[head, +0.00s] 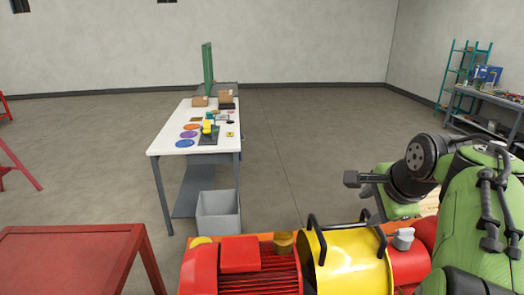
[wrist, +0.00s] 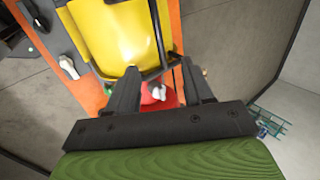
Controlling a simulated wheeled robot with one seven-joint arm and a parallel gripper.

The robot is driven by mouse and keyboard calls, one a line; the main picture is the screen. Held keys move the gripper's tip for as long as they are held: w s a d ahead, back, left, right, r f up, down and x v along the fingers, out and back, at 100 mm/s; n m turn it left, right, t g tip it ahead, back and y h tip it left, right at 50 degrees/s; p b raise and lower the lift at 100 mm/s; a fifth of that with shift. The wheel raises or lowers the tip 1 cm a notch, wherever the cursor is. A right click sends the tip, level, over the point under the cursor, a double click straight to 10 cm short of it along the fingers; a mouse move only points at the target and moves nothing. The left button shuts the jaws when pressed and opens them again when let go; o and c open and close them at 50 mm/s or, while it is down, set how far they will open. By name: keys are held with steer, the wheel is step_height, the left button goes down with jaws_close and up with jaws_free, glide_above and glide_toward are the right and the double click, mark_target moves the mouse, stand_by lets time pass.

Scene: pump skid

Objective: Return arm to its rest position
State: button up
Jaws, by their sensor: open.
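My gripper (wrist: 162,80) is open in the wrist view, its two dark fingers apart with nothing between their tips. Beyond the fingers show the yellow guard (wrist: 122,38) of the pump skid and a small red part with a whitish piece on it (wrist: 158,92). In the head view my green and black arm is folded at the right. Its dark end (head: 358,180) points left, above and behind the skid. Whether it touches anything there cannot be told.
The skid's red motor (head: 240,272) and yellow guard with black handles (head: 345,262) fill the front. A red table (head: 65,258) stands left, a grey bin (head: 218,217) and white workbench (head: 170,142) ahead. A shelf rack (head: 458,75) stands far right. Floor right of the workbench is clear.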

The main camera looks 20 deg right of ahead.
steer(key=s+a+f+n+y, duration=0.1)
steer(key=s+a+f+n, duration=0.15)
steer(key=a+n, duration=0.6)
steer(key=s+a+f+n+y, duration=0.1)
steer(key=s+a+f+n, duration=0.3)
steer(key=a, duration=0.8)
steer(key=s+a+f+n+g, duration=0.1)
steer(key=s+a+f+n, duration=0.2)
steer(key=n, duration=0.5)
steer(key=shift+s+f+n+b, duration=0.35)
steer(key=shift+s+f, duration=0.1)
steer(key=shift+s, duration=0.75)
